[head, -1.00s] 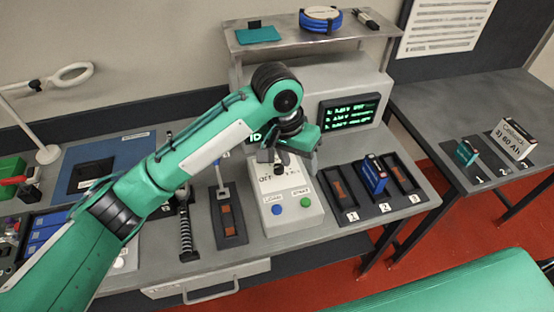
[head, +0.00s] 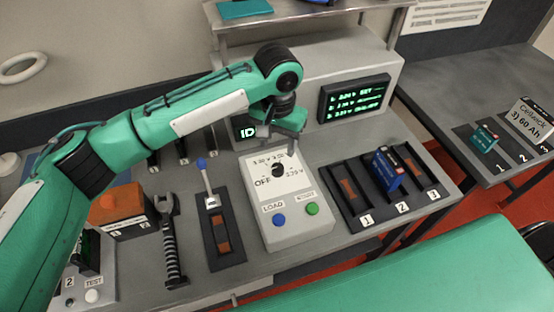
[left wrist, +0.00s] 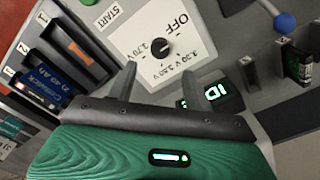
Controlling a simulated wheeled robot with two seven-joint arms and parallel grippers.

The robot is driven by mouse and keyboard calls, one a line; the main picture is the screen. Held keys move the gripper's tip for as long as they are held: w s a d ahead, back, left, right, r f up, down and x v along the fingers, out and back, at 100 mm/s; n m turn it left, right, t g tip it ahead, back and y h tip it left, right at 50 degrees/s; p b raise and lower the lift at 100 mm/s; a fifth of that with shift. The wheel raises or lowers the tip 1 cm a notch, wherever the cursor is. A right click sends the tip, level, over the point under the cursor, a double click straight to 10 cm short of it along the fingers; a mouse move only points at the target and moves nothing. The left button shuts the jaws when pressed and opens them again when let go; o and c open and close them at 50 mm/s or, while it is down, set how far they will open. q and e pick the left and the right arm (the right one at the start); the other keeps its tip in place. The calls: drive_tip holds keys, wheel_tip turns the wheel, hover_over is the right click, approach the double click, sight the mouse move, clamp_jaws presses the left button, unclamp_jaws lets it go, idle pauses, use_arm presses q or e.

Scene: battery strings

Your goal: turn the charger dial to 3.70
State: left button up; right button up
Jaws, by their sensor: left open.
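The charger (head: 304,231) is a pale box with a black dial (head: 277,170) on its sloped top. "OFF" and several voltage marks surround the dial, which also shows in the left wrist view (left wrist: 160,47). I cannot tell for sure which mark it points at. My left gripper (head: 279,141) is over the back of the charger top, behind the dial in the head view. In the left wrist view its fingers (left wrist: 162,84) are apart with nothing between them, and the dial lies beyond their tips. My right gripper is not in view.
A blue button (head: 279,221) and a green button (head: 312,208) are on the charger's front. A blue-knobbed lever (head: 202,165) stands left, a slotted battery tray (head: 351,213) right. A lit screen (head: 354,97) and small ID display (head: 246,130) are behind.

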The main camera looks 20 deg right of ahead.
sight(277, 167)
use_arm(q)
wheel_tip(277, 167, down, 7)
drive_tip(key=shift+f+p, duration=0.2)
drive_tip(key=shift+p, duration=0.45)
drive_tip(key=shift+f, duration=0.45)
drive_tip(key=c, duration=1)
drive_tip(key=shift+o, duration=0.2)
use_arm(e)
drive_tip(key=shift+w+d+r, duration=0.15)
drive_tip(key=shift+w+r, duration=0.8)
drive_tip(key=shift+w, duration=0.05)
